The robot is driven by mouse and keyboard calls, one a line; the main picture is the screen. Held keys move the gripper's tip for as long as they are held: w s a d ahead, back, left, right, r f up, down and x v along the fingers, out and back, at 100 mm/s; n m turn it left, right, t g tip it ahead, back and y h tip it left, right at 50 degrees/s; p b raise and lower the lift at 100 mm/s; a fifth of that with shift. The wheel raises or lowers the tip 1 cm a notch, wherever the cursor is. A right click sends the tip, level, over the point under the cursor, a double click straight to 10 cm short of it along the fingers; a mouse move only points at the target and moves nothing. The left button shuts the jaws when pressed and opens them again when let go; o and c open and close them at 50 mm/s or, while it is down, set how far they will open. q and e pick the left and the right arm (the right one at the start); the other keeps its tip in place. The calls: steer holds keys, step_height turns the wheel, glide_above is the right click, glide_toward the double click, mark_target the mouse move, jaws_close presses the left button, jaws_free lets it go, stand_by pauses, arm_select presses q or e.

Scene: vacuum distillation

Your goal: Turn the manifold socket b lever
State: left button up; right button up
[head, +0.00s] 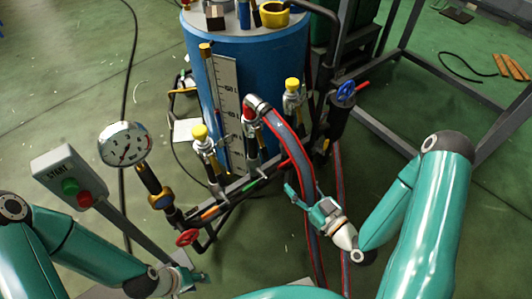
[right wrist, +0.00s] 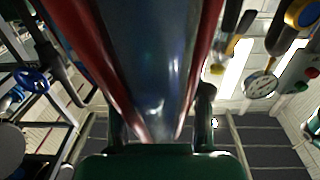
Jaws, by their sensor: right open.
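The manifold (head: 232,194) runs low in front of the blue drum, with three upright sockets. The left socket (head: 203,150) and right socket (head: 292,98) have yellow caps. My right gripper (head: 312,207) is open at the hose, right of and below the sockets. In the right wrist view the hose (right wrist: 155,60) passes between the parted fingers (right wrist: 160,125). My left gripper (head: 190,281) is low at left, its jaws unclear.
A pressure gauge (head: 124,144) and a start/stop box (head: 75,182) stand left of the manifold. A red valve wheel (head: 187,237) is at its near end and a blue one (head: 346,90) at its far end. The blue drum (head: 247,75) stands behind. Green floor lies open at left.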

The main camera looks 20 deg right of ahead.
steer(key=b, duration=0.5)
glide_toward(265, 152)
steer(key=b+x, duration=0.2)
steer(key=f+b+x, duration=0.1)
steer(key=b+x, duration=0.1)
steer(key=shift+d+b, duration=0.1)
steer(key=shift+b, duration=0.25)
steer(key=b, duration=0.3)
steer(key=w+b, duration=0.1)
steer(key=b, duration=0.3)
steer(key=shift+w+a+r, duration=0.15)
steer(key=shift+a+r, duration=0.2)
steer(key=x, duration=0.4)
steer(key=shift+w+r, duration=0.1)
steer(key=shift+r, duration=0.1)
steer(key=shift+w+a, duration=0.2)
steer(key=shift+w, duration=0.4)
jaws_close()
